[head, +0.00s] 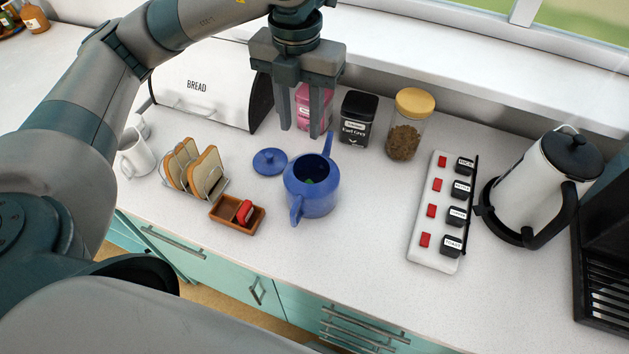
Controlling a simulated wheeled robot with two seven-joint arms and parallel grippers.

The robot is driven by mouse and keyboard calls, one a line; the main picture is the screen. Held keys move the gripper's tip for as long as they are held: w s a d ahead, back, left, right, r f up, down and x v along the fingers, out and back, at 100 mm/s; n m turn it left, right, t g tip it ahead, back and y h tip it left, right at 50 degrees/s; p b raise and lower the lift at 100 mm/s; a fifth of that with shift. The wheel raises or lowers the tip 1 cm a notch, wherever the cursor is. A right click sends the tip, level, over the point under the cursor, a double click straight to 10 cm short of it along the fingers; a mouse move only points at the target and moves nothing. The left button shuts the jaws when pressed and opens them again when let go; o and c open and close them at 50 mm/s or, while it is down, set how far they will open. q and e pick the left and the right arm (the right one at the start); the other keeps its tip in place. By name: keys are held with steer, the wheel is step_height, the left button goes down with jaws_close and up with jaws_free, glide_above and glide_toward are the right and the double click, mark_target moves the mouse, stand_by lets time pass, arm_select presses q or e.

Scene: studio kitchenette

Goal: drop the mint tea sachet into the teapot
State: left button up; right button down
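The blue teapot (325,197) stands upright on the counter with its top open. A small green thing (309,181) shows inside it; it looks like the mint tea sachet, but only a bit of it is visible. The teapot's blue lid (270,161) lies on the counter to its left. My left gripper (300,131) points down above and behind the teapot. Its fingers are apart with nothing between them; a pink tin shows through the gap. My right gripper is out of view.
A wooden tray (224,223) with a red sachet (244,211) sits left of the teapot. A toast rack (172,184), bread bin (184,102), pink tin (305,100), black tin (357,117) and jar (404,138) stand around. A switch strip (421,251) and kettle (533,184) are right.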

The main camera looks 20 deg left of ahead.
arm_select(q)
step_height(320, 180, up, 14)
steer(key=b, duration=0.2)
steer(key=shift+r, duration=0.15)
stand_by(0.5)
stand_by(0.7)
steer(key=shift+s, duration=0.1)
